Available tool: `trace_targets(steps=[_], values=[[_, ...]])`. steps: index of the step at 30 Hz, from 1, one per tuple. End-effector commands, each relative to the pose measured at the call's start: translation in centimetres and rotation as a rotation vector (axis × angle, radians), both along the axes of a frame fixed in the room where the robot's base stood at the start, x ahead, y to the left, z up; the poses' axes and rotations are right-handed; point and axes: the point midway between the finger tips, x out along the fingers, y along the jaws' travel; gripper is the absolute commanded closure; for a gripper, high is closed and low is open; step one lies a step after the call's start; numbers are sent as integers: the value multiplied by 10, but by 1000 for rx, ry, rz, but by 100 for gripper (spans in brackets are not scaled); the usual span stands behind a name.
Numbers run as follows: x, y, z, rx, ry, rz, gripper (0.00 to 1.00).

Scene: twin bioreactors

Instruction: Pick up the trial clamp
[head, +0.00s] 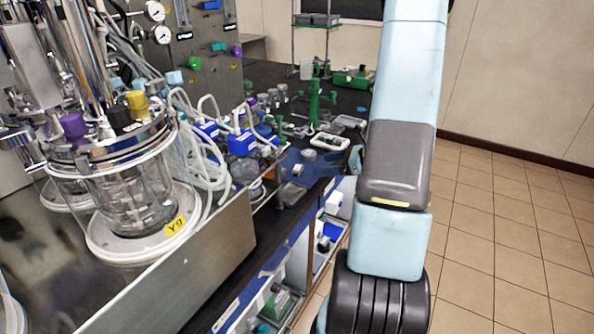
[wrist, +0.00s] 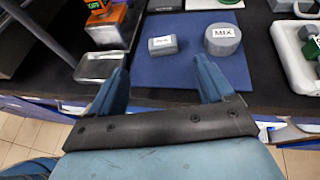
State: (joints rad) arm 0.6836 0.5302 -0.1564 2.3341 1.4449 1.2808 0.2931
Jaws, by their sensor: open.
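A small grey block with a white label (wrist: 162,45) lies on a blue mat (wrist: 180,72) in the wrist view. Its print is too small to read, so I cannot tell for sure that it is the trial clamp. A round grey piece marked MIX (wrist: 222,40) stands to its right on the same mat. My gripper (wrist: 160,66) is open and empty. Its two blue fingers point toward the mat, with the small block beyond and between them, apart from both. In the head view the blue mat (head: 305,172) shows by the bench's front edge, left of my arm.
A white frame (wrist: 292,55) is at the right. In the head view, a glass bioreactor (head: 130,195) stands at left and a green stand (head: 314,95) further back.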

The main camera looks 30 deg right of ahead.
Motion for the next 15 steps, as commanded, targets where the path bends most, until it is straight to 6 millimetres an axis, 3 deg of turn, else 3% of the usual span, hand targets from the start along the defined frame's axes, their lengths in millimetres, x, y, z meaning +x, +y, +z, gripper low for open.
trace_targets(steps=[6, 15], values=[[22, 22, -13, -1, 1, 2, 19], [35, 33, -20, 0, 0, 0, 19]])
